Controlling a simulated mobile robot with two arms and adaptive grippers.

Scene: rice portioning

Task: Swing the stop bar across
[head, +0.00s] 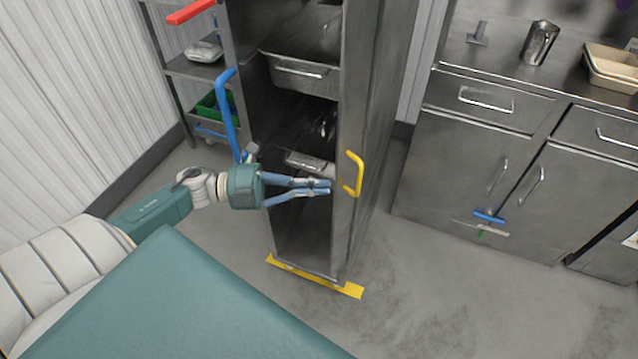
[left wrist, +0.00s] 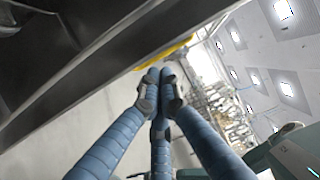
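A tall steel rack cabinet (head: 361,120) stands with its front open. A yellow bar (head: 357,174), shaped like a handle, is fixed on its right front post; I take it for the stop bar. It runs up and down beside the opening, not across it. My left gripper (head: 329,187) is in front of the opening, its fingers pointing right, with the tips just left of the yellow bar. In the left wrist view the fingertips (left wrist: 159,88) are together with nothing seen between them, and a yellow strip (left wrist: 165,53) shows just beyond them. My right gripper is not in view.
Steel pans (head: 300,72) sit inside the cabinet. A blue bar (head: 227,115) stands at its left side. A shelf cart with a green crate (head: 207,106) is behind left. A yellow floor strip (head: 345,290) lies at the base. Steel counters (head: 465,165) stand right; the floor between is clear.

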